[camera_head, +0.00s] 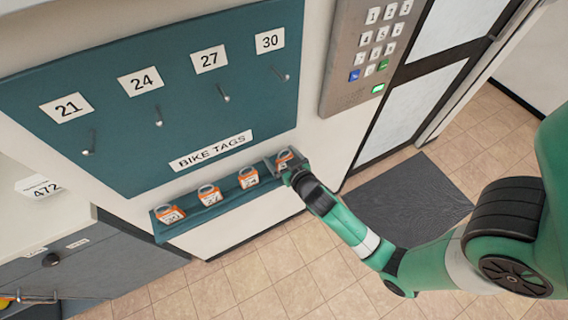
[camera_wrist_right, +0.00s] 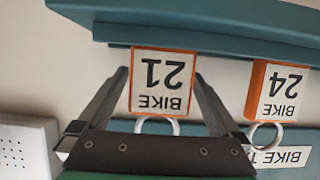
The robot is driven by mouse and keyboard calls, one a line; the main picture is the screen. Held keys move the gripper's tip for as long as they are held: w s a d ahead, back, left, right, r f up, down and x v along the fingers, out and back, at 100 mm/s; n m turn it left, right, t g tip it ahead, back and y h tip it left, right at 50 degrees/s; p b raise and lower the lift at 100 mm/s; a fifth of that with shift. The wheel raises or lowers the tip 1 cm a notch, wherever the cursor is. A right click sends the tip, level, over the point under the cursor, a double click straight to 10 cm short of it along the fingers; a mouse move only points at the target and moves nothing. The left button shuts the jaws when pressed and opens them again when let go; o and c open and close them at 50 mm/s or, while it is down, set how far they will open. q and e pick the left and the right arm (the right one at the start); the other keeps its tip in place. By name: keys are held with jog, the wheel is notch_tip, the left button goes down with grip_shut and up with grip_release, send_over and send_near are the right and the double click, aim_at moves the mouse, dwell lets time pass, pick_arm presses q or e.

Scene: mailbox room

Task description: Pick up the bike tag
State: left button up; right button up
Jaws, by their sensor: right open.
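Several orange-framed bike tags with white faces and rings stand in a row on a narrow teal ledge (camera_head: 228,206) under the board. The tag at the right end (camera_head: 284,156) reads 21 in the right wrist view (camera_wrist_right: 162,82), where it appears upside down. My right gripper (camera_head: 281,166) is open at this tag, with one finger on each side of it and a small gap visible. Tag 24 (camera_head: 248,178) is beside it, outside the fingers, and also shows in the right wrist view (camera_wrist_right: 275,92). My left gripper is not in view.
The teal board (camera_head: 120,110) has empty-looking hooks under labels 21, 24, 27 and 30. A keypad (camera_head: 373,55) is on the wall to the right. Grey drawers (camera_head: 100,262) stand at lower left. A dark mat (camera_head: 410,200) lies on the tiled floor.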

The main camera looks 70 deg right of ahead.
jog(key=c, duration=1.3)
notch_tip(320, 180, up, 4)
jog(key=shift+s+a+r+p, duration=0.1)
jog(key=shift+s+p, duration=0.05)
jog(key=shift+p, duration=1.05)
jog(key=r+p+v, duration=0.1)
jog(key=v, duration=0.4)
jog(key=d+p+v, duration=0.1)
jog(key=p+v, duration=0.1)
jog(key=v, duration=0.3)
jog(key=r+p+v, duration=0.1)
jog(key=p+v, duration=0.1)
jog(key=v, duration=0.3)
jog(key=shift+s+d+r, duration=0.15)
jog(key=shift+s+r, duration=0.15)
jog(key=shift+r, duration=0.2)
